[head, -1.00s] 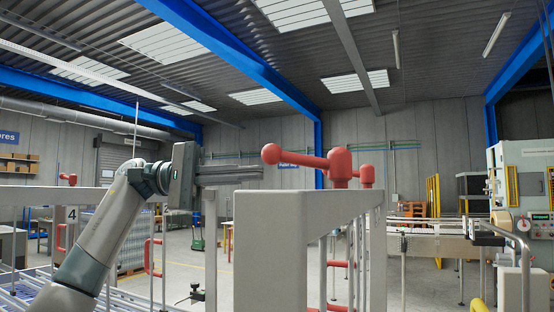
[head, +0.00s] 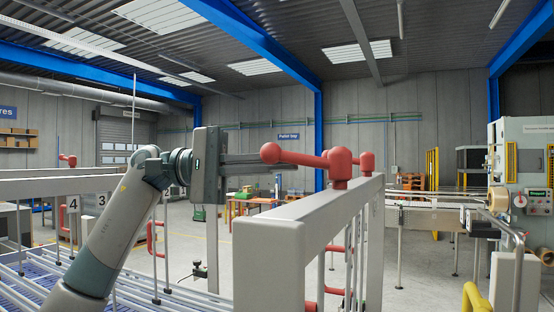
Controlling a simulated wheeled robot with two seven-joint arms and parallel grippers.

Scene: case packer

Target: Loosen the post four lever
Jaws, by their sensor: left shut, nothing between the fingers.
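A red lever (head: 305,158) with a ball at its left end stands on top of the near grey rail (head: 305,218). Its arm points left from a thick red hub. A plate with a 4 (head: 72,204) hangs at the far left; no number shows on the near lever. My left gripper (head: 285,162) comes in from the left, shut and empty. Its fingers reach right, level with the lever's ball and partly hidden behind it. I cannot tell whether they touch. My right gripper is not in view.
Another red lever (head: 366,160) stands just behind the near one. A small red lever (head: 68,160) and a plate with a 3 (head: 101,199) are at the left. Thin upright rods surround my left arm. A conveyor (head: 430,216) and machine (head: 525,150) stand at the right.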

